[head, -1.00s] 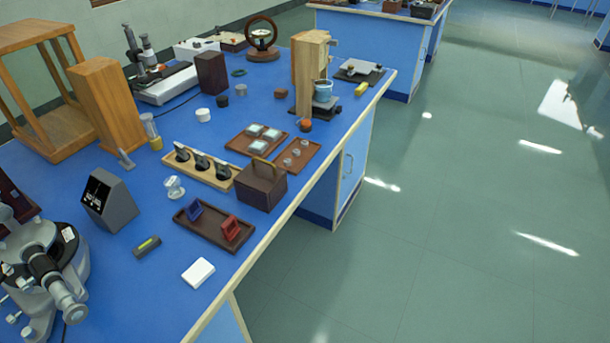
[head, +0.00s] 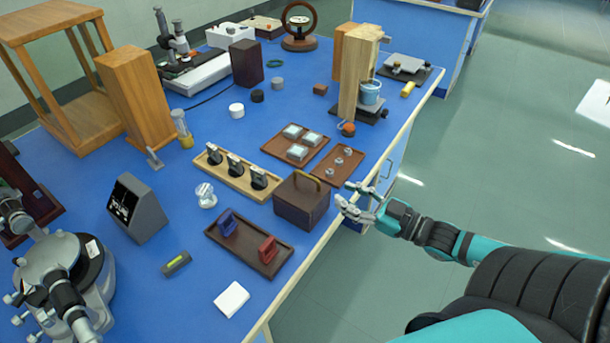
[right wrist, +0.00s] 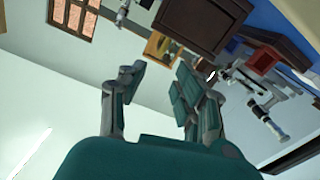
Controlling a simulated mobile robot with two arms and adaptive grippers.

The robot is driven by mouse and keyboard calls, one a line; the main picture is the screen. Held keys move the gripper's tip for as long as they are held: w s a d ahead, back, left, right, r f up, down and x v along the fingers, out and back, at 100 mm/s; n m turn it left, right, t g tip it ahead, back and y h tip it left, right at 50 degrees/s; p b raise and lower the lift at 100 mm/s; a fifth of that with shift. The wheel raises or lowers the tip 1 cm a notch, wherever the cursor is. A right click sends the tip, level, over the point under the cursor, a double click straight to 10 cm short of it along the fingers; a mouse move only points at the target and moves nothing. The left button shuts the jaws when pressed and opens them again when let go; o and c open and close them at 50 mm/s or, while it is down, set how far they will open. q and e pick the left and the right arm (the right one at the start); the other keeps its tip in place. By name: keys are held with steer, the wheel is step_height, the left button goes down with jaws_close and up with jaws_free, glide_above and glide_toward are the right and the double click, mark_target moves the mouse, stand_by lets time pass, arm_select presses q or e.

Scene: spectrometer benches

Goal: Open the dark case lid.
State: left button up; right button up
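The dark brown case (head: 300,207) stands on the blue bench near its front edge, its lid shut, with a tan arched handle (head: 309,180) on top. My right gripper (head: 348,195) is just right of the case, beyond the bench edge, open and empty. It appears apart from the case. A dark brown box that looks like the case (right wrist: 203,22) shows at the top of that view. My left gripper is not in view.
A tray (head: 222,238) with blue and red holders lies in front of the case. Open floor is right.

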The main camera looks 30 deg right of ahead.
mark_target(310, 177)
steer(key=x, duration=1)
steer(key=shift+w, duration=0.4)
steer(key=shift+w+a, duration=0.25)
steer(key=shift+w, duration=0.3)
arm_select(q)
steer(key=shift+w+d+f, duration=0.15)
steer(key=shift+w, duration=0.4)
arm_select(e)
steer(key=shift+w+a, duration=0.1)
steer(key=shift+w, duration=0.05)
jaws_close()
